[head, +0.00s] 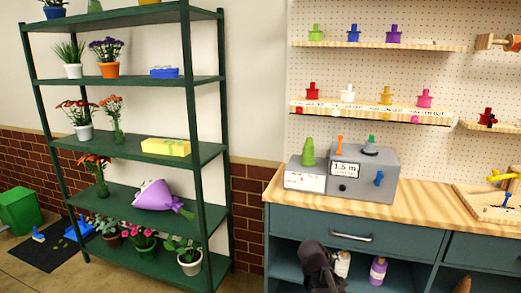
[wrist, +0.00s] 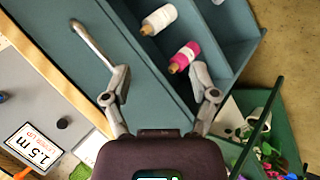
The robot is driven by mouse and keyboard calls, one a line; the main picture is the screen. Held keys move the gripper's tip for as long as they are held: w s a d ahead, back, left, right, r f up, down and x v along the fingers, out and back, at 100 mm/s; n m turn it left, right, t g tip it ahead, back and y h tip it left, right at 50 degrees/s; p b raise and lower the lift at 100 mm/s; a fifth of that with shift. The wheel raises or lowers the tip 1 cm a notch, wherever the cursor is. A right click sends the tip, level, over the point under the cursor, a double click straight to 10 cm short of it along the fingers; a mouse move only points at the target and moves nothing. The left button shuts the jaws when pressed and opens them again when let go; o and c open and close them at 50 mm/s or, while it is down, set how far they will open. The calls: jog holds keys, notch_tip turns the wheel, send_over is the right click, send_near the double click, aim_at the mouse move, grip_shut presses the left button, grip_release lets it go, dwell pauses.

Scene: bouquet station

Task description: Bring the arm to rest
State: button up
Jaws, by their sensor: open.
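My gripper (wrist: 158,97) is open in the wrist view, its two grey fingers spread wide with nothing between them. It is in front of the blue-green cabinet, near a white bottle (wrist: 160,18) and a magenta bottle (wrist: 185,55) on the open shelf. In the head view a dark part of my arm (head: 318,265) shows at the bottom, in front of the lower shelf. The fingertips are not clear there.
The wooden counter (head: 430,205) carries a grey box (head: 365,175) with a 1.5 m label. The cabinet drawer has a metal handle (head: 351,237). A green shelf rack (head: 215,215) with potted flowers and a purple bouquet (head: 158,196) stands left. A green bin (head: 17,210) is far left.

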jog(key=s+a+f+m+g+y, duration=0.2)
jog(key=s+a+m+g+y, duration=0.1)
jog(key=s, duration=0.5)
jog(key=s+a+f+m+g+y, duration=0.3)
jog(key=s+a, duration=0.1)
jog(key=s, duration=0.4)
notch_tip(320, 180, up, 15)
jog(key=p, duration=1.5)
jog(key=shift+w+d+r, duration=0.2)
jog(key=shift+w+d, duration=0.1)
jog(key=shift+w, duration=0.1)
